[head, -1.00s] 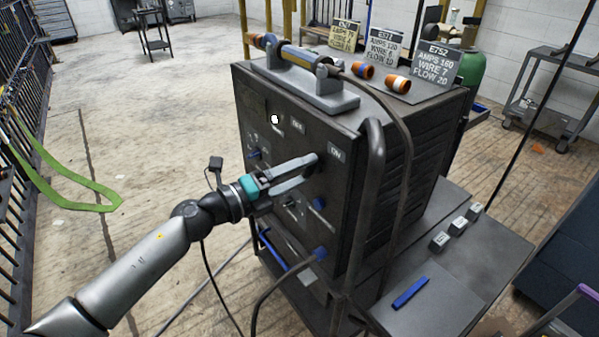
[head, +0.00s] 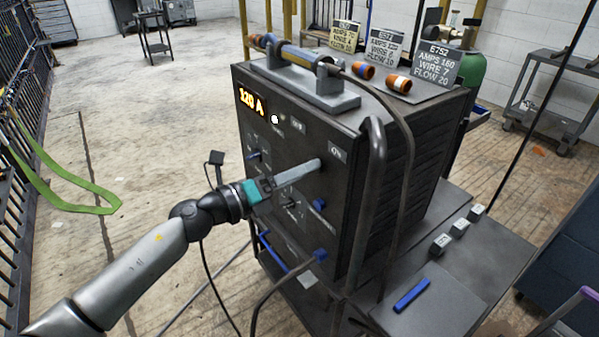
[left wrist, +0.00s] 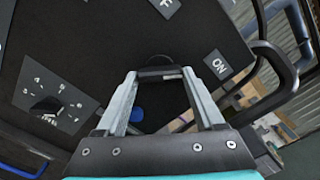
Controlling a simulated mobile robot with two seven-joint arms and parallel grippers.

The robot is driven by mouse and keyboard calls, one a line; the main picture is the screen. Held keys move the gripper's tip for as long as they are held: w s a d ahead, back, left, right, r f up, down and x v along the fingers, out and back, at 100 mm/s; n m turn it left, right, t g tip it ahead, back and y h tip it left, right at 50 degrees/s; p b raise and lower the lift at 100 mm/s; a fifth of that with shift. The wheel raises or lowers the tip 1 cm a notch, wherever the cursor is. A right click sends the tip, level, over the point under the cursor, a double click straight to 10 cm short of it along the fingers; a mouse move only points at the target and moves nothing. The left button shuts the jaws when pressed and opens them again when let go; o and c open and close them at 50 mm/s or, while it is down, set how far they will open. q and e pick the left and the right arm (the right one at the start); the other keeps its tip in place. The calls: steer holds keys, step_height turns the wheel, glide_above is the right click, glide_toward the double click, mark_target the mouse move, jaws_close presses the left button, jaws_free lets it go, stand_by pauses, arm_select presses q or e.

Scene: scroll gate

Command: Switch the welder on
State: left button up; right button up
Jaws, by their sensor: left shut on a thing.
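The welder (head: 432,140) is a dark box on a cart. The display (head: 250,101) at the upper left of its front panel glows orange and appears to read 120 A. My left gripper (head: 316,166) reaches the upper right of the panel, just below the ON label (head: 337,155). In the left wrist view its fingers (left wrist: 164,74) are shut on a dark switch knob (left wrist: 159,60), mostly hidden between the fingertips. The ON label (left wrist: 217,65) is right of the fingertips, and part of another label (left wrist: 165,6) shows above. My right gripper is out of view.
A torch rests in a holder (head: 305,88) on top, near settings cards (head: 433,68). A bent tube handle (head: 368,200) stands at the front right corner. The floor at left is mostly clear.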

arm_select(q)
steer(key=o, duration=1.4)
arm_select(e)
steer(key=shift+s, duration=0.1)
arm_select(q)
steer(key=shift+p+v, duration=0.45)
steer(key=shift+v, duration=7.2)
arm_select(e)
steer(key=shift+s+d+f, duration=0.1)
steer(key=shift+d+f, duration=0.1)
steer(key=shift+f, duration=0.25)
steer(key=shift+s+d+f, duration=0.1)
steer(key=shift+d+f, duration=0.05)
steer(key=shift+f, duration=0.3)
arm_select(q)
steer(key=shift+r, duration=0.1)
